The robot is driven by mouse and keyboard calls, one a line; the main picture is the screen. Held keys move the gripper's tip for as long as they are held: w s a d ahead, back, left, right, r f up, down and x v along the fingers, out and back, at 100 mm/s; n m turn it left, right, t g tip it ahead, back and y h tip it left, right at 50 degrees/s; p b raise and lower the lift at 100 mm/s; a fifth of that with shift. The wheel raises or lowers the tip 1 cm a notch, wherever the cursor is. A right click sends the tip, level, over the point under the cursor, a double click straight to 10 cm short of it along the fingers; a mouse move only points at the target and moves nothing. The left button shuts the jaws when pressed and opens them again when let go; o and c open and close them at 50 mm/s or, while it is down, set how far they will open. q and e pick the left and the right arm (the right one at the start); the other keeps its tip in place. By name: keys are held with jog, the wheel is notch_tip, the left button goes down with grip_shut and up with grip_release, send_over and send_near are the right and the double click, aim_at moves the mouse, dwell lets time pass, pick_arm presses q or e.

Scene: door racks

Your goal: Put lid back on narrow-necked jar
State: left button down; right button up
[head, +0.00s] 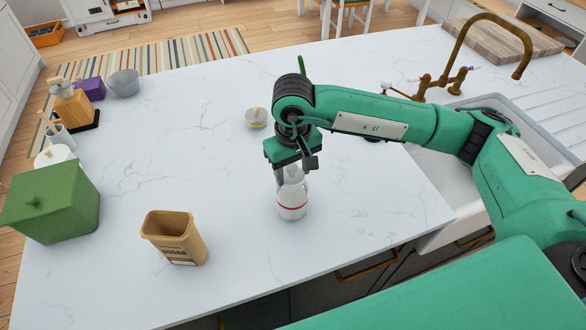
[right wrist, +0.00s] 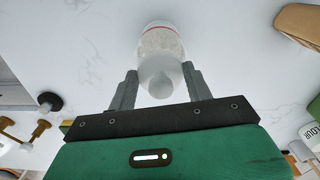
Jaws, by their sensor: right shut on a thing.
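The narrow-necked jar (head: 291,203) is pale and clear with a red stripe, and stands upright on the white counter. It also shows in the right wrist view (right wrist: 161,42), just beyond the fingertips. My right gripper (head: 291,173) points down at the jar's top. Its two fingers, seen in the right wrist view (right wrist: 160,77), are shut on a whitish rounded lid (right wrist: 160,84). The lid lines up with the jar's mouth. I cannot tell whether it rests on the neck or hangs just above it. My left gripper is not in view.
A tan open canister (head: 174,238) stands left of the jar. A green box (head: 52,203) and several small containers line the left edge. The sink (head: 440,180) is at right. The counter around the jar is clear.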

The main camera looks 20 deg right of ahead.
jog(key=o, duration=1.5)
jog(key=shift+r+p, duration=0.4)
jog(key=shift+r, duration=3.1)
grip_shut()
jog(key=shift+f, duration=0.15)
